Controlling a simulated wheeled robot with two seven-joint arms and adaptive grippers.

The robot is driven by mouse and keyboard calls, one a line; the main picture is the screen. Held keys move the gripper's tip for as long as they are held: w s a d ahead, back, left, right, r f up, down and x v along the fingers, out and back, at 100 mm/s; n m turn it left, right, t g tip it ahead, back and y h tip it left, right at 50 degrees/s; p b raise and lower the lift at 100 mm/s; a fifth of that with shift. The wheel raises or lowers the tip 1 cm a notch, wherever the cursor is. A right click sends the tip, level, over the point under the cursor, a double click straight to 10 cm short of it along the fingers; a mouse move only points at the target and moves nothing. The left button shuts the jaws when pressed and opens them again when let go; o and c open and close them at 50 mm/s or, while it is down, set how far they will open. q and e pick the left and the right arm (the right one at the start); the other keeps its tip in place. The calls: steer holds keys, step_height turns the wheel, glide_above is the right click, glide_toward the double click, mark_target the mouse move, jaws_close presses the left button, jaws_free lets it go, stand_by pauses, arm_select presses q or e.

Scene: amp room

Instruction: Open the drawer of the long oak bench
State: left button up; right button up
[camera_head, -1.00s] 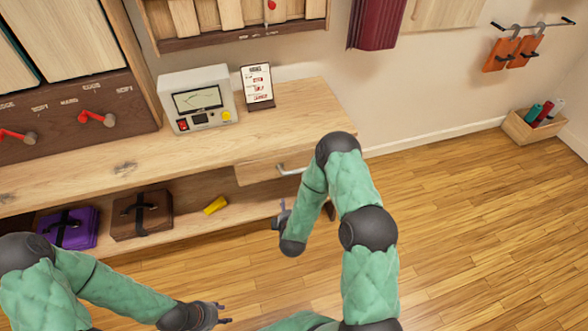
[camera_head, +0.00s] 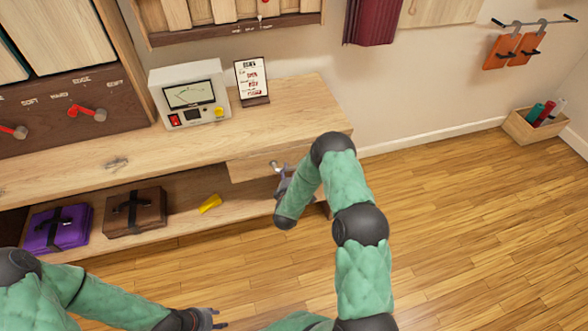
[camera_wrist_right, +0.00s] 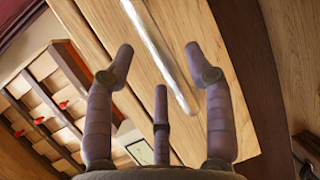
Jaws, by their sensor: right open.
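The long oak bench (camera_head: 130,148) runs across the left and middle of the head view. Its drawer (camera_head: 245,168) sits under the right end of the top and looks shut. My right gripper (camera_head: 279,170) is at the drawer front and hides most of the handle there. In the right wrist view the metal handle (camera_wrist_right: 160,55) runs slanting between the open fingers of my right gripper (camera_wrist_right: 157,62). The fingers seem apart from the handle. My left gripper (camera_head: 222,318) is low at the bottom of the head view, away from the bench; its opening is too small to tell.
A meter box (camera_head: 190,95) and a small sign (camera_head: 252,80) stand on the bench top. The lower shelf holds a purple case (camera_head: 57,229), a brown case (camera_head: 135,211) and a yellow item (camera_head: 209,203). The floor (camera_head: 460,220) to the right is clear up to a wooden crate (camera_head: 533,128).

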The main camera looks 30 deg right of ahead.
mark_target(294, 167)
steer(key=shift+b+x, duration=0.35)
steer(key=shift+x, duration=1.15)
arm_select(q)
steer(key=shift+f, duration=0.5)
